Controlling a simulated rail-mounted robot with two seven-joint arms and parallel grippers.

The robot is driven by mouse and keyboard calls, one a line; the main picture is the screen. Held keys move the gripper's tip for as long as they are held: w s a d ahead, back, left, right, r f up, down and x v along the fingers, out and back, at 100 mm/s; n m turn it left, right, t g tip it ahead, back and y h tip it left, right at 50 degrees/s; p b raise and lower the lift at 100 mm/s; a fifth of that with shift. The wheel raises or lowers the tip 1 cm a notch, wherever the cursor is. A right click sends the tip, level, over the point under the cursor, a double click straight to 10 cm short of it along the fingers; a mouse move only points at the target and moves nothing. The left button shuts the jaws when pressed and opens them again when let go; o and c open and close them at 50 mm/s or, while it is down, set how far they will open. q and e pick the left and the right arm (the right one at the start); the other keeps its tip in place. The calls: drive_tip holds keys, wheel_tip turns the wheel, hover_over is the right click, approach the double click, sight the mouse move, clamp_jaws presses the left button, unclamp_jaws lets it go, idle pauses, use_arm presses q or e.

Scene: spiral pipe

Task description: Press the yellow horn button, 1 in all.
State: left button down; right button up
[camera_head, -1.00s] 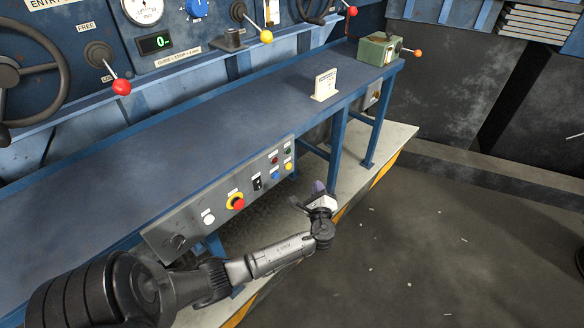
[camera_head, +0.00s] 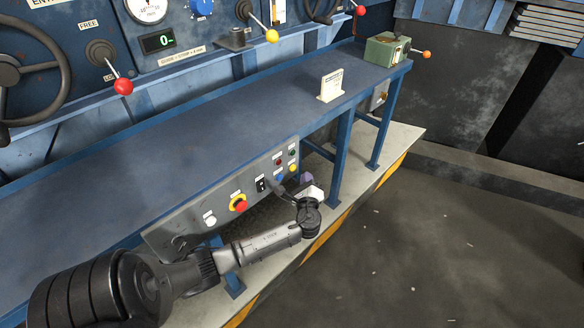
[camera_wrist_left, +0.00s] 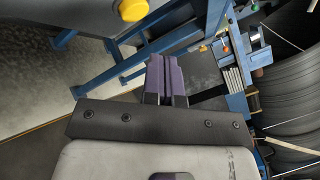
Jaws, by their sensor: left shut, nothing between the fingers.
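The yellow horn button (camera_head: 292,167) is a small round button at the right end of the control panel on the front face of the blue bench. It also shows large at the top of the left wrist view (camera_wrist_left: 132,10), partly cut off by the edge. My left gripper (camera_head: 305,179) is just below and to the right of the button in the head view, apart from it. Its purple fingers (camera_wrist_left: 166,78) are shut with nothing between them. My right gripper is not in view.
The panel also carries a red stop knob on a yellow collar (camera_head: 239,204), a white button (camera_head: 210,219) and several small buttons close by. Blue bench legs (camera_head: 341,160) stand right of the gripper. The dark floor (camera_head: 450,230) is open.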

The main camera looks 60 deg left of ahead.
use_arm(q)
drive_tip(key=shift+s+a, duration=0.2)
drive_tip(key=shift+a, duration=0.25)
drive_tip(key=shift+s+a, duration=0.2)
drive_tip(key=shift+a, duration=0.25)
drive_tip(key=shift+a, duration=0.2)
idle(1.5)
drive_tip(key=shift+s+a, duration=0.15)
drive_tip(key=shift+a, duration=0.1)
drive_tip(key=shift+s+a, duration=0.1)
drive_tip(key=shift+a, duration=0.25)
idle(0.7)
drive_tip(key=shift+d, duration=0.2)
idle(0.3)
drive_tip(key=shift+w+d+p, duration=0.25)
drive_tip(key=shift+d+p, duration=0.05)
drive_tip(key=shift+d, duration=0.3)
drive_tip(key=shift+w+d+p, duration=0.1)
drive_tip(key=shift+w+d, duration=0.2)
drive_tip(key=shift+d, duration=0.5)
drive_tip(key=shift+w+d+p, duration=0.1)
drive_tip(key=shift+w+d, duration=0.15)
drive_tip(key=shift+d, duration=0.5)
drive_tip(key=shift+w+d+p, duration=0.1)
drive_tip(key=shift+w+d, duration=0.2)
drive_tip(key=shift+d, duration=0.5)
